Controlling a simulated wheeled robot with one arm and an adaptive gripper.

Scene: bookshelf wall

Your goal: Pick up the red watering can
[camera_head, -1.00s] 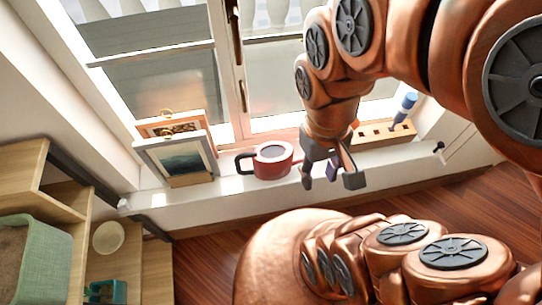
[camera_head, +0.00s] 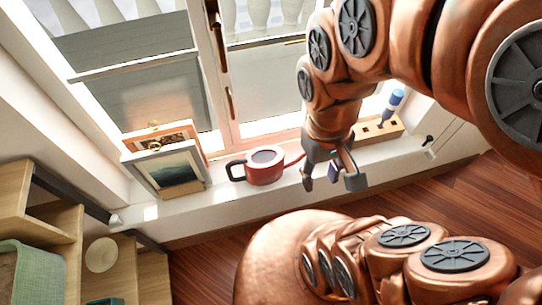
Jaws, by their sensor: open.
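The red watering can (camera_head: 264,172) stands upright on the white windowsill (camera_head: 210,205). Its dark handle is on the left and its thin red spout reaches right, toward my gripper. My gripper (camera_head: 331,181) is open, just right of the can and in front of the sill, with its fingers pointing down. The fingers look apart from the can, though the spout's tip ends close to the gripper and partly behind it. A small purple thing (camera_head: 334,172) shows between the fingers; I cannot tell if they touch it.
Two leaning picture frames (camera_head: 172,170) stand left of the can. A wooden block with holes (camera_head: 376,130), holding a blue-and-white item (camera_head: 393,104), is behind my arm on the right. Wooden shelves (camera_head: 60,235) with a green basket (camera_head: 30,270) are at lower left. The window is behind the sill.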

